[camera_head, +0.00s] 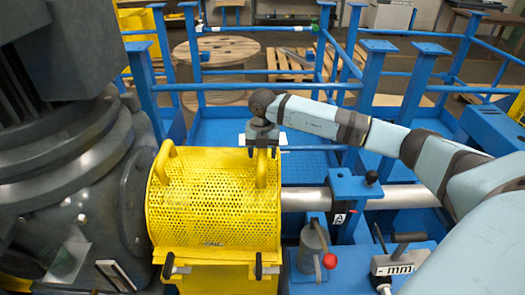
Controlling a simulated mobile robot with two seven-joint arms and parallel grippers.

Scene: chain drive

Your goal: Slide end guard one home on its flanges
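The end guard is a yellow perforated, rounded cover (212,212) with two arched handles on top. It sits around the shaft line, its left end close beside the big grey motor housing. My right gripper (262,154) comes from the right and points down at the guard's right handle (261,172). Its two fingers are at the top of this handle, one on each side. I cannot tell whether they press on it. Black-handled clamps (168,266) and (258,267) show at the guard's front lower edge. The flanges are hidden. My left gripper is not in view.
The grey motor (75,165) fills the left. A steel shaft (398,197) runs right from the guard through a blue bearing block (354,190). A grey can (312,252), a red knob and a "mm" block (397,262) stand front right. Blue railings (300,87) rise behind.

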